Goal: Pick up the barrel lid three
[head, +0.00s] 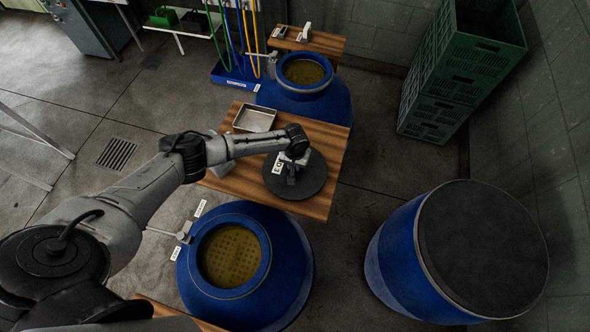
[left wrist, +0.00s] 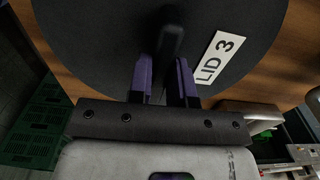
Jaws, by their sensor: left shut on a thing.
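The barrel lid three (head: 310,181) is a dark round disc on the wooden table between two blue barrels in the head view. In the left wrist view the lid (left wrist: 95,50) fills the upper middle, with a white label reading "LID 3" (left wrist: 219,57) and a dark upright handle (left wrist: 169,45). My left gripper (head: 291,174) is over the lid, and its purple fingers (left wrist: 168,78) are shut on the handle, one on each side. The head view does not show clearly whether the lid touches the table. My right gripper is not in view.
The wooden table (head: 322,140) also holds a metal tray (head: 254,118). Open blue barrels stand in front (head: 285,258) and behind (head: 335,101). A covered barrel (head: 396,255) is at right. Green crates (head: 428,103) are stacked by the wall.

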